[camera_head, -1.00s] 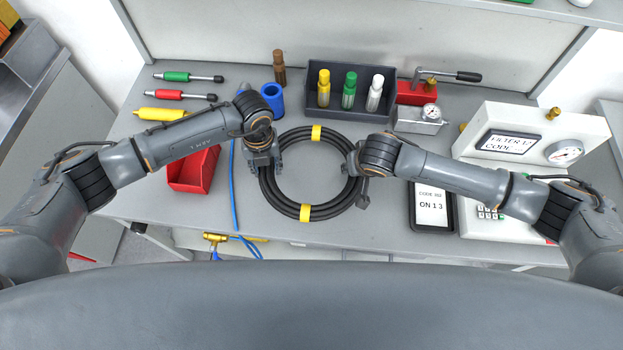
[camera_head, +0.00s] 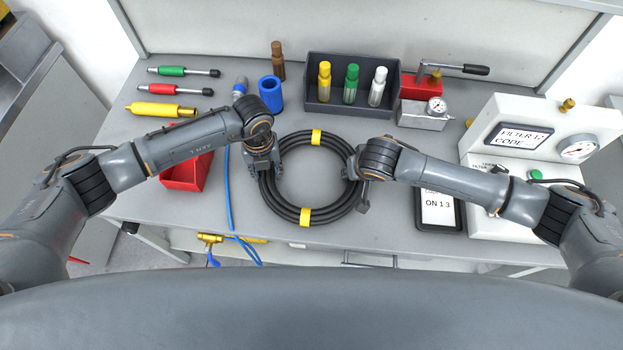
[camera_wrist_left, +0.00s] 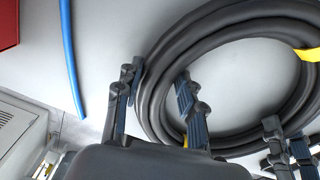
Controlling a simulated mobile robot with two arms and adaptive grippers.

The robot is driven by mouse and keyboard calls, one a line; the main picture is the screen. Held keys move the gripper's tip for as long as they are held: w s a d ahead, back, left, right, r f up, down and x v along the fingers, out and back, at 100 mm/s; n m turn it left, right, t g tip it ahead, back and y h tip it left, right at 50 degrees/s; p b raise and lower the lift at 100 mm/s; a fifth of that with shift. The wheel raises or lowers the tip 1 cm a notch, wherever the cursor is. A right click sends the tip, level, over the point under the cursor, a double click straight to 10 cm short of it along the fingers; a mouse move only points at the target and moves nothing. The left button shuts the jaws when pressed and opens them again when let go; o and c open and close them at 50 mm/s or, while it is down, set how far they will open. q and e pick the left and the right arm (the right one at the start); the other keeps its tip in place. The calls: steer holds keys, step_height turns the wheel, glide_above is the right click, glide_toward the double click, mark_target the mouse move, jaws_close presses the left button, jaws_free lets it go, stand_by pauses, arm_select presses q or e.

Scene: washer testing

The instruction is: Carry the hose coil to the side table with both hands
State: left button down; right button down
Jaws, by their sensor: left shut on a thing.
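The hose coil (camera_head: 289,207) is a black ring of several turns with two yellow bands, in the middle of the head view. My left gripper (camera_head: 264,172) is shut on its left side; in the left wrist view the hose coil (camera_wrist_left: 150,92) passes between the fingers of my left gripper (camera_wrist_left: 157,108). My right gripper (camera_head: 358,188) is at the coil's right side, its fingers partly hidden by its own wrist. I cannot tell how far it is closed. Whether the coil touches the workbench (camera_head: 310,183) is unclear. I cannot identify the side table.
A red bin (camera_head: 183,177) and blue hose (camera_head: 229,190) are left of the coil. A dark tray (camera_head: 350,107) with bottles stands behind it. A code tablet (camera_head: 437,208) and white test unit (camera_head: 507,110) are at right. A grey cabinet (camera_head: 60,110) stands far left.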

arm_select(q)
steer(key=c, duration=1)
jaws_free()
steer(key=shift+w+a, duration=0.15)
steer(key=shift+a, duration=0.1)
arm_select(e)
steer(key=c, duration=1)
jaws_free()
steer(key=shift+s+d+f, duration=0.1)
steer(key=shift+d, duration=0.1)
arm_select(q)
steer(key=shift+o, duration=1)
arm_select(e)
steer(key=shift+o, duration=0.8)
arm_select(q)
steer(key=shift+d, duration=0.15)
arm_select(e)
steer(key=shift+a, duration=0.1)
steer(key=shift+r, duration=0.2)
arm_select(q)
step_height(320, 180, up, 12)
arm_select(e)
steer(key=v, duration=1.1)
steer(key=shift+r, duration=0.35)
steer(key=shift+s, duration=0.15)
